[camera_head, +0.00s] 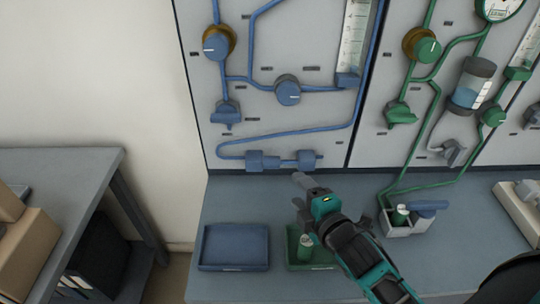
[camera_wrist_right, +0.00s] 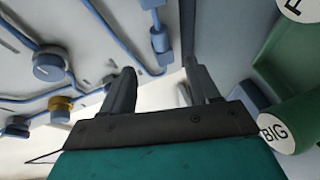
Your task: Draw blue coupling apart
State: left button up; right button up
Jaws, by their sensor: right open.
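The blue coupling (camera_head: 285,161) lies level at the bottom of the left wall panel. It has two blue blocks, a left one (camera_head: 262,160) and a right one (camera_head: 307,159), joined by a thin piece between them. A blue pipe runs to it. In the right wrist view the coupling (camera_wrist_right: 160,40) shows beyond the fingertips. My right gripper (camera_head: 301,190) is just below the right block in the head view, apart from the coupling as far as I can tell. Its fingers (camera_wrist_right: 160,68) are open with nothing between them. My left gripper is out of view.
A blue tray (camera_head: 234,226) and a green tray (camera_head: 292,234) stand on the bench below. A green cylinder (camera_head: 305,247) is by my right arm. A small holder (camera_head: 405,228) stands further right. Blue knobs (camera_head: 288,90) and pipes cover the panel above.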

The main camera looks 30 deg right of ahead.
aim_at(276, 166)
jog(key=b+x, duration=0.1)
jog(key=x, duration=1)
jog(key=shift+w+f, duration=0.15)
jog(key=shift+w, duration=0.55)
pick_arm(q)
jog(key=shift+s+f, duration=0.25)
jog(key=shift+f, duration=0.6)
pick_arm(e)
jog(key=shift+c, duration=0.3)
jog(key=c, duration=0.6)
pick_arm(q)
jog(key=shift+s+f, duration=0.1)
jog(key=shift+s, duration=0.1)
pick_arm(e)
jog(key=shift+f, duration=0.1)
grip_shut()
